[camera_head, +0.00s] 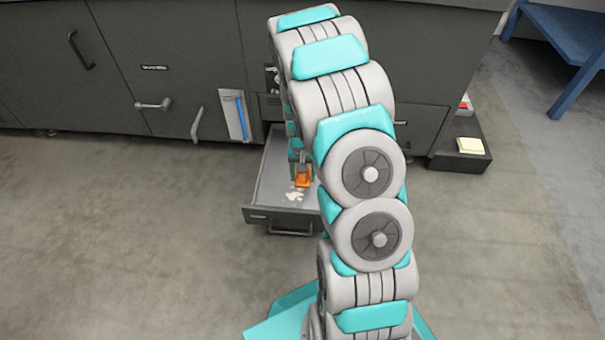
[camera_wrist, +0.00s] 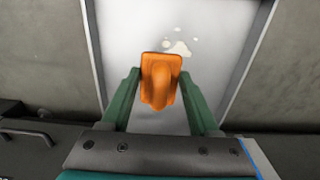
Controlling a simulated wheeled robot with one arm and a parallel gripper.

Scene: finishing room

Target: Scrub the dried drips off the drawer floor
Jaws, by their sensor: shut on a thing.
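The open drawer (camera_head: 262,205) juts out from the dark machine, and its pale floor also shows in the wrist view (camera_wrist: 215,20). My gripper (camera_wrist: 160,88) is shut on an orange scrubber (camera_wrist: 160,78) over the drawer floor. The orange scrubber also shows in the head view (camera_head: 303,177), just behind the drips. Cream dried drips (camera_head: 293,196) lie on the drawer floor towards its front; in the wrist view the drips (camera_wrist: 178,47) are just beyond the scrubber. I cannot tell whether the scrubber touches the floor. My arm hides the drawer's right side in the head view.
The dark machine (camera_head: 190,60) spans the back, with handles on its front. The drawer's side walls and front handle (camera_head: 290,232) surround the work area. Bare floor lies left.

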